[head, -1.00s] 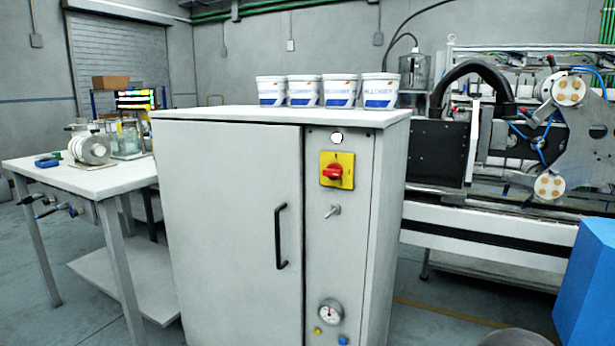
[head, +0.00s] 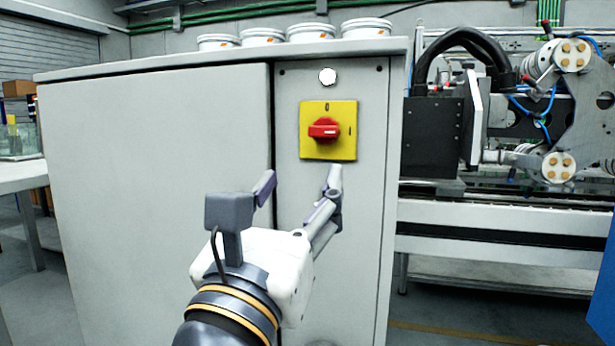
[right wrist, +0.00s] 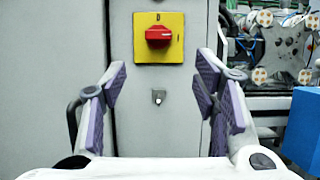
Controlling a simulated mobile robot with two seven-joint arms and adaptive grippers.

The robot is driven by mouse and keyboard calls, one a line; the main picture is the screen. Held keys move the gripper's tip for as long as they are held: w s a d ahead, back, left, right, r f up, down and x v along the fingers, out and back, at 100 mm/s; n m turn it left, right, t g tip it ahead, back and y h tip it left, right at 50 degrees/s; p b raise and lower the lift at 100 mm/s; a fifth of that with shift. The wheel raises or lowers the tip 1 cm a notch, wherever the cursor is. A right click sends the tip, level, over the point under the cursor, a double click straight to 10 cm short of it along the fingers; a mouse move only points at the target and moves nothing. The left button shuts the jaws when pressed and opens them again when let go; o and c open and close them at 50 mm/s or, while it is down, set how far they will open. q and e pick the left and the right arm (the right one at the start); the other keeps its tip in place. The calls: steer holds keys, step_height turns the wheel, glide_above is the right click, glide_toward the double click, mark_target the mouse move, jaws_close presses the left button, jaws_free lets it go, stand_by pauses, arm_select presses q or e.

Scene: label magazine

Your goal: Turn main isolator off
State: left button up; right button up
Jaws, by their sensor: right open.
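The main isolator is a red rotary knob (head: 324,129) on a square yellow plate (head: 342,112) on the grey cabinet's narrow front panel. Its handle lies about level, with its pale mark toward the "I" at the plate's right; a "0" stands at the top. In the right wrist view the red knob (right wrist: 158,37) is at the top middle. My right gripper (head: 301,180) is open and empty, below and in front of the plate, apart from the knob. Its purple-padded fingers (right wrist: 160,88) stand wide apart in the right wrist view. My left gripper is not in view.
The grey cabinet (head: 150,170) fills the middle, with white tubs (head: 312,31) on top. A small toggle switch (right wrist: 158,97) sits below the isolator. A machine (head: 480,230) stands at the right, a blue box (head: 602,260) at the far right edge.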

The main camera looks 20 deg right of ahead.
mark_target(322, 137)
steer(key=p+x, duration=0.1)
steer(key=x, duration=1.1)
steer(key=shift+a, duration=0.1)
steer(key=c, duration=1.2)
